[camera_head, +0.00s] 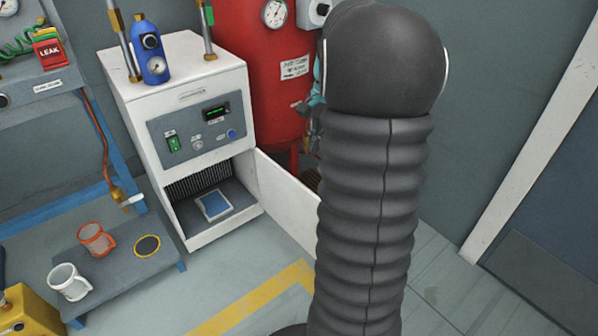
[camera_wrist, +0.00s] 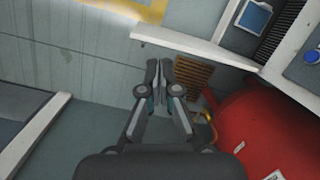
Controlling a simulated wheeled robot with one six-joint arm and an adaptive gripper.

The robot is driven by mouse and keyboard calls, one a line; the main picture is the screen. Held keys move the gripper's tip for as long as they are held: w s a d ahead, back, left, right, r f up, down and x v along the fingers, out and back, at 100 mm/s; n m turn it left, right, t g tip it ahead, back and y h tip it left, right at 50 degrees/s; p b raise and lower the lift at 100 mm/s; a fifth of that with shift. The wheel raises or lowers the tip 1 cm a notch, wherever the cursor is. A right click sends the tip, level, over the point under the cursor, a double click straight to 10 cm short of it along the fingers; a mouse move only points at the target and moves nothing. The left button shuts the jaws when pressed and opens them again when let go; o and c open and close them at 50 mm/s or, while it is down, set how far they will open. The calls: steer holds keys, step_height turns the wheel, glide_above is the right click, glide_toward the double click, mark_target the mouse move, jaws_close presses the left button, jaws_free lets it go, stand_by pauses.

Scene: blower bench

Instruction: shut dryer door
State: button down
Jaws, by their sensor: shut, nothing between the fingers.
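The white dryer (camera_head: 182,95) stands against the back wall left of centre in the head view. Its lower compartment is open and shows a dark grille and a blue-and-white item inside. The dryer door (camera_head: 284,200) is swung out to the right, and its far end is hidden behind my arm. In the wrist view the door (camera_wrist: 195,45) is a white edge-on panel running toward the dryer opening. My gripper (camera_wrist: 159,65) is shut and empty, with its fingertips beside the door, close to its edge; I cannot tell whether they touch. The gripper is hidden in the head view.
A red tank (camera_head: 268,75) stands right of the dryer; it also fills the lower right of the wrist view (camera_wrist: 270,130). A brown slatted item (camera_wrist: 193,78) lies by the fingers. A low bench (camera_head: 115,262) with mugs is at left. Floor at right is clear.

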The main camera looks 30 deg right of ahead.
steer(key=d+f+m+y, duration=0.2)
steer(key=d+f+m, duration=0.2)
steer(key=d+f, duration=0.45)
steer(key=a+b+x, duration=0.2)
steer(key=b+x, duration=0.1)
steer(key=x, duration=0.7)
steer(key=shift+s+r+g, duration=0.3)
steer(key=shift+s+r, duration=0.05)
steer(key=shift+r, duration=0.15)
